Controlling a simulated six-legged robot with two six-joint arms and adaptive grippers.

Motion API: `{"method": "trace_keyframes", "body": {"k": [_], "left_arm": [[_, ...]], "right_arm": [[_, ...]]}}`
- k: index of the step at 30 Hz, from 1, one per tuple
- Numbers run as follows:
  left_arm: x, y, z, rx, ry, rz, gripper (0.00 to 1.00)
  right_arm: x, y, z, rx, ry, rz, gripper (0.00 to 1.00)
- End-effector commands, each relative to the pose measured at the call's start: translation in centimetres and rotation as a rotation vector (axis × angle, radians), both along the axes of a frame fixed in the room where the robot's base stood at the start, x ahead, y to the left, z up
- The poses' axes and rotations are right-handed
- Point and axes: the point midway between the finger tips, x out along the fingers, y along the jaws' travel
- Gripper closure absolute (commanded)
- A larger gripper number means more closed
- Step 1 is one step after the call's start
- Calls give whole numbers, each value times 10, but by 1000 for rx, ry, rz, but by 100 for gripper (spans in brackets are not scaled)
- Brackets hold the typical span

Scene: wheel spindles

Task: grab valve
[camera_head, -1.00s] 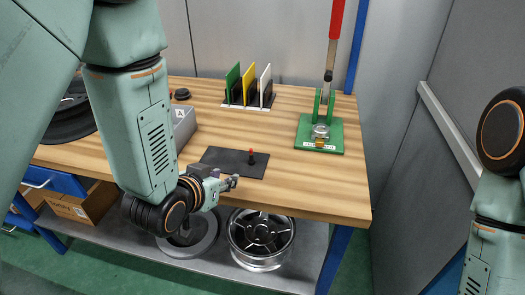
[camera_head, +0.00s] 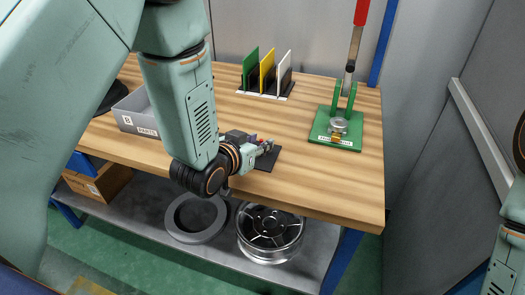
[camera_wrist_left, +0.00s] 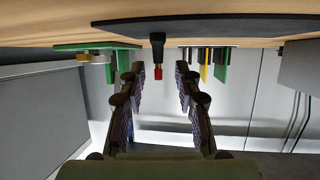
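The valve, a small black stem with a red tip, stands on a dark mat (camera_head: 268,160). In the left wrist view, which looks upside down, the valve (camera_wrist_left: 157,52) hangs from the mat (camera_wrist_left: 225,27). My left gripper (camera_wrist_left: 158,78) is open there, with one finger on each side of the valve's line and nothing held. My right gripper is out of view.
A grey parts bin (camera_head: 136,118) stands left of my left arm. A rack with green, yellow and white plates (camera_head: 267,72) stands at the back. A green press (camera_head: 334,137) with a red lever is at right. The wooden tabletop (camera_head: 325,180) is clear at front right.

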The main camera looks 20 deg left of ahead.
Motion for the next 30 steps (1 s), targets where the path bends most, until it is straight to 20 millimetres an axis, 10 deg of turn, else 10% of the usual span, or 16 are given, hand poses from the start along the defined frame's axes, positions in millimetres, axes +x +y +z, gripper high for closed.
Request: {"method": "trace_keyframes", "body": {"k": [12,23,30], "left_arm": [[17,-6,-5,1,0,-2,68],[17,-6,-5,1,0,-2,98],[17,-6,-6,2,1,-2,100]], "right_arm": [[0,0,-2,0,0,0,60],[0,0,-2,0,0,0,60],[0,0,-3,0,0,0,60]]}}
